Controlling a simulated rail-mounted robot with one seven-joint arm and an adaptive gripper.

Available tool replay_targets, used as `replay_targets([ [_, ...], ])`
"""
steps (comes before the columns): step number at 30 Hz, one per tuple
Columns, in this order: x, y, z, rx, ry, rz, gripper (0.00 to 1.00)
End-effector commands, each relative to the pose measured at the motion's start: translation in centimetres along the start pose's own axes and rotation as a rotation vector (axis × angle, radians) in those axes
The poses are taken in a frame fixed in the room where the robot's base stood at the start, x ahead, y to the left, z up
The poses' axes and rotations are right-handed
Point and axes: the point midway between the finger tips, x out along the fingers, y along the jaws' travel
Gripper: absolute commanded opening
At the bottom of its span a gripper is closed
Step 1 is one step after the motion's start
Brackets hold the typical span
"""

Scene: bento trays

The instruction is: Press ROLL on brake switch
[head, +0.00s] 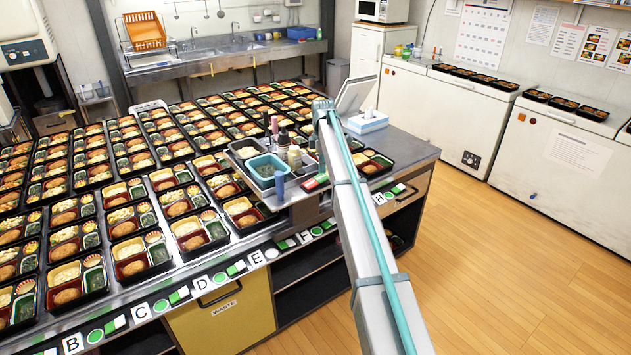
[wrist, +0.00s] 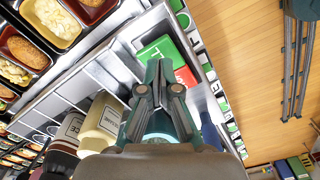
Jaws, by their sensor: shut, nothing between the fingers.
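In the wrist view the green face (wrist: 157,50) is at upper left and the red face (wrist: 187,76) at lower right. White lettering on the green face is partly covered and I cannot read it. The switch also shows small in the head view (head: 312,185). My gripper (wrist: 158,68) is shut and empty, its fingertips overlapping the near side of the green face. I cannot tell whether they touch it. In the head view my gripper is hidden.
Bottles (wrist: 102,125) and a teal tub (head: 266,168) stand close beside the switch. Filled bento trays (head: 130,228) cover the counter. A white tissue box (head: 367,122) stands behind. The wooden floor (head: 500,250) at right is clear.

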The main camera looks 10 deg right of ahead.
Motion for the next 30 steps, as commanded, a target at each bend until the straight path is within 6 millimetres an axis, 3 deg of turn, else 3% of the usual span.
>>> replay_targets([
  [30,1.4,0.0,0.0,0.0,0.0,0.0,0.0],
])
